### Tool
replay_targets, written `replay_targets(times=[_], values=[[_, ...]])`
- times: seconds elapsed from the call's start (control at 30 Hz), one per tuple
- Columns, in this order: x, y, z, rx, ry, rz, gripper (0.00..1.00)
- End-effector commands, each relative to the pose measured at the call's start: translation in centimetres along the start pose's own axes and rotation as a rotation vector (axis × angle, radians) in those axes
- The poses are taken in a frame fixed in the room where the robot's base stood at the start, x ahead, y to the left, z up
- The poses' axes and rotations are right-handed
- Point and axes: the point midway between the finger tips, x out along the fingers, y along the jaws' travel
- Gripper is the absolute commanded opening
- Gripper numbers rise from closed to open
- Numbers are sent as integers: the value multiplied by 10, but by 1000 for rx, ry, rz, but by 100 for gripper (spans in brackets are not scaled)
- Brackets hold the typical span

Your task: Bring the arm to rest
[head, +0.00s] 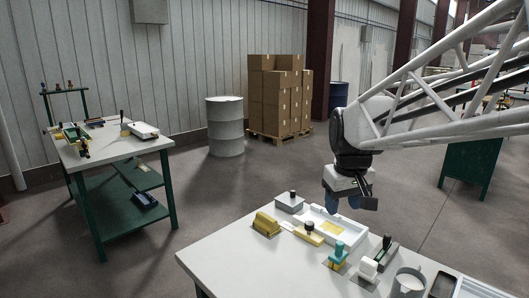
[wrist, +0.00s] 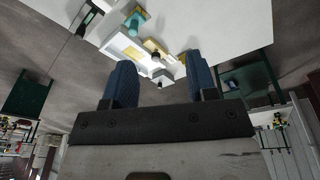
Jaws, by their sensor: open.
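My gripper (head: 343,201) hangs in the air above the back edge of the near white table (head: 232,262), at the end of my white lattice arm. In the wrist view my gripper (wrist: 158,82) shows two blue fingers set wide apart, with nothing held between them. Beyond the fingertips is a white tray (wrist: 118,41) on the table. In the head view the tray (head: 345,235) has a yellow patch inside and lies below and slightly left of the gripper.
On the near table are a yellow block (head: 266,223), a grey box with a black knob (head: 289,204), a teal-handled tool (head: 338,253) and a grey cup (head: 409,282). A green-legged workbench (head: 110,150) stands left. A drum (head: 225,126) and stacked cartons (head: 281,97) stand behind, with open floor between.

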Motion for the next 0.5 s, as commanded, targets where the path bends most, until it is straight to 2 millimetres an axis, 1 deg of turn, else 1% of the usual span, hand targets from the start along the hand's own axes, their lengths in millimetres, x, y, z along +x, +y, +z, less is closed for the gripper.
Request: replay_targets(times=[0.03, 0.1, 0.23, 0.5], values=[[-1, -3, 14, 13, 4, 2, 52], [-1, -7, 30, 35, 7, 3, 52], [0, -15, 61, 74, 15, 6, 52], [9, -30, 124, 157, 31, 12, 52]])
